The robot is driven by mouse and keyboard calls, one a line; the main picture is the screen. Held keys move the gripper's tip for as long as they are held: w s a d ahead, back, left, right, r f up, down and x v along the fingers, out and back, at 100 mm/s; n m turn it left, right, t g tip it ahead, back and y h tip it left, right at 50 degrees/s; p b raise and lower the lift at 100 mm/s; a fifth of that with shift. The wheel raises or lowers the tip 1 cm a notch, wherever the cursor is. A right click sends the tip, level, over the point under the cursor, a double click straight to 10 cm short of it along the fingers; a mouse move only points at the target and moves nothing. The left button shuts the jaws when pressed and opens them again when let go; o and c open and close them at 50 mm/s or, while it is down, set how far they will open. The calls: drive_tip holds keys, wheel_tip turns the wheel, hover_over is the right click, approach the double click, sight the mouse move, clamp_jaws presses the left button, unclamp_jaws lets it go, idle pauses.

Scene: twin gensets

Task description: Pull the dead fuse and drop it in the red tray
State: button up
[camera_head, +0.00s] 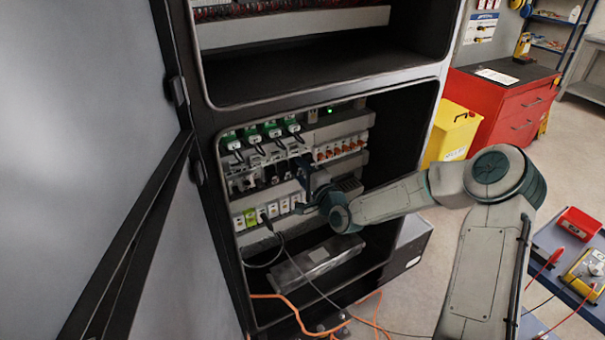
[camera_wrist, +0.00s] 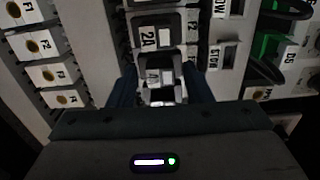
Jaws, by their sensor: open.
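My gripper (camera_wrist: 160,98) is open, with its two dark fingers on either side of a small black module (camera_wrist: 153,62) with white labels. I cannot tell whether the fingers touch it. A larger black module marked 2A sits just beyond it. In the head view my gripper (camera_head: 305,188) is at the panel in the open cabinet, and my wrist hides part of the modules there. Which piece is the dead fuse cannot be told. The red tray (camera_head: 580,223) stands on the blue cart at the right, far from my gripper.
White holders with round brown faces (camera_wrist: 50,73) and F labels line the left of the wrist view. Green-topped plugs (camera_head: 252,135) run above my gripper. The cabinet door (camera_head: 85,150) stands open at left. Cables hang below. A yellow meter (camera_head: 585,268) lies near the tray.

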clamp_jaws()
drive_tip(key=shift+s+d, duration=0.25)
drive_tip(key=shift+s, duration=0.05)
drive_tip(key=shift+s+d, duration=0.35)
drive_tip(key=shift+s, duration=0.15)
drive_tip(key=shift+s+d, duration=0.1)
drive_tip(key=shift+s, duration=0.05)
drive_tip(key=shift+v, duration=2.45)
